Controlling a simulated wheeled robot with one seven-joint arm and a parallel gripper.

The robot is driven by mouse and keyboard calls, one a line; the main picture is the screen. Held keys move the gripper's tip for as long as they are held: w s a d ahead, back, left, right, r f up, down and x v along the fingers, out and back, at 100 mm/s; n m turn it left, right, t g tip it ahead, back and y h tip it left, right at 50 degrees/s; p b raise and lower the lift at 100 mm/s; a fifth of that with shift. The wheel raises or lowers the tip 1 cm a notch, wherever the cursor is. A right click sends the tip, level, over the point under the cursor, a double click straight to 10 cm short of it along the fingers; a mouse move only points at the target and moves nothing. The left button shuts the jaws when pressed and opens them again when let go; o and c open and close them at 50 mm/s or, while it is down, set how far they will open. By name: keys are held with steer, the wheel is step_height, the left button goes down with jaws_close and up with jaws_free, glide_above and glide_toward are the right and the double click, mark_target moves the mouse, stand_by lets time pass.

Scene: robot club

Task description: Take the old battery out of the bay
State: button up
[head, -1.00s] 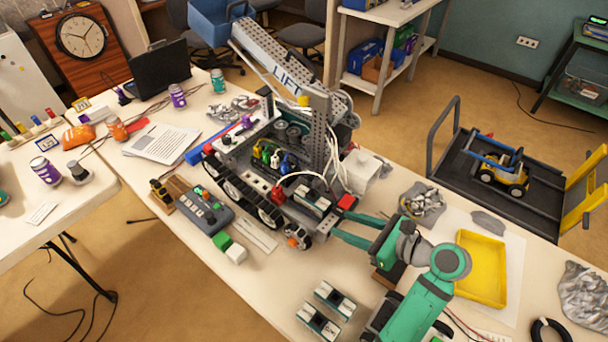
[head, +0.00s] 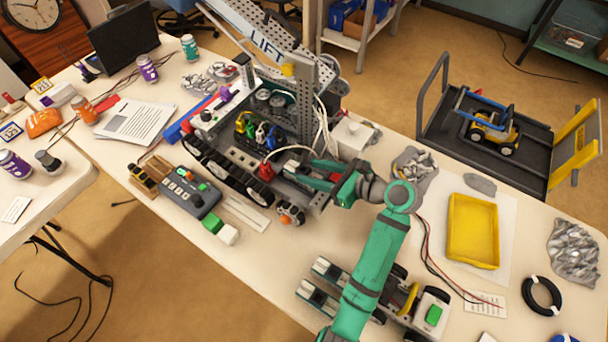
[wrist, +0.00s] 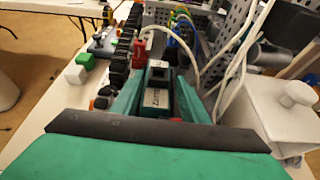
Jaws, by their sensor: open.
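The old battery (wrist: 156,97), a dark and pale block with a printed label, sits in the bay at the near end of the tracked robot (head: 240,165). My gripper (wrist: 158,92) is open, its green fingers on either side of the battery in the wrist view. I cannot tell whether they touch it. In the head view my gripper (head: 312,178) reaches into that end of the robot from the right and hides most of the bay. A red plug (head: 267,170) on a white cable is beside the bay.
Two similar batteries (head: 326,270) (head: 317,298) lie at the front of the table, by my arm. A yellow tray (head: 473,232) stands empty at right. White cables (wrist: 235,50) and a white box (wrist: 292,110) are close right of my gripper.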

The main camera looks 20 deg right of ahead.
mark_target(300, 168)
steer(key=shift+x, duration=1.95)
steer(key=shift+s+a, duration=0.15)
steer(key=shift+s, duration=0.05)
steer(key=shift+w, duration=0.1)
jaws_close()
steer(key=shift+r, duration=0.15)
